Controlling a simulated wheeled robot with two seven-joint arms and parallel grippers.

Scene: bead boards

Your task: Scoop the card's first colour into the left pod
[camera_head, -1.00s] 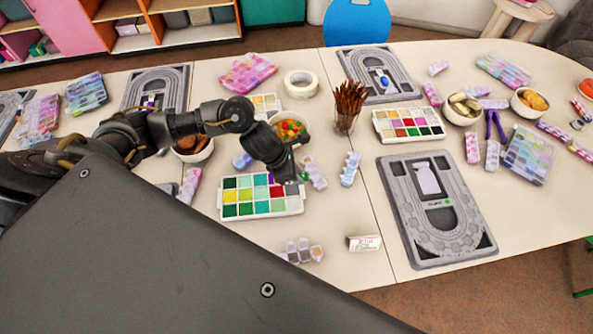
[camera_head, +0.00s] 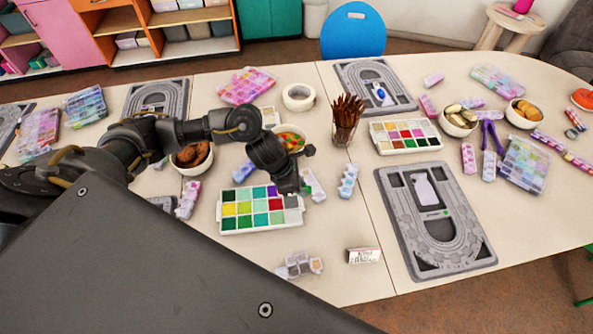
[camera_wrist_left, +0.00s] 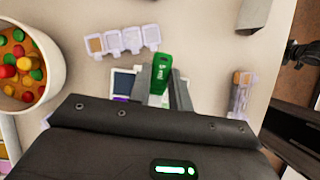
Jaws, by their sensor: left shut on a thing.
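My left gripper (camera_head: 287,186) is at the back right corner of a white bead palette (camera_head: 229,226) with coloured compartments. It is shut on a green-handled tool (camera_wrist_left: 160,74), seen upright in the left wrist view with lettering on its handle. The tool's lower end is hidden, so I cannot tell if it carries beads. A small white folded card (camera_head: 363,255) stands to the front right; its print is too small to read. A row of small pods (camera_head: 300,264) lies in front of the palette. I cannot tell which one is the left pod.
A bowl of coloured beads (camera_head: 291,139) is behind my gripper. More pod strips (camera_head: 347,181) lie right of the palette. A cup of brown sticks (camera_head: 346,122) and a grey bead board (camera_head: 471,253) are farther right. The table around the card is mostly clear.

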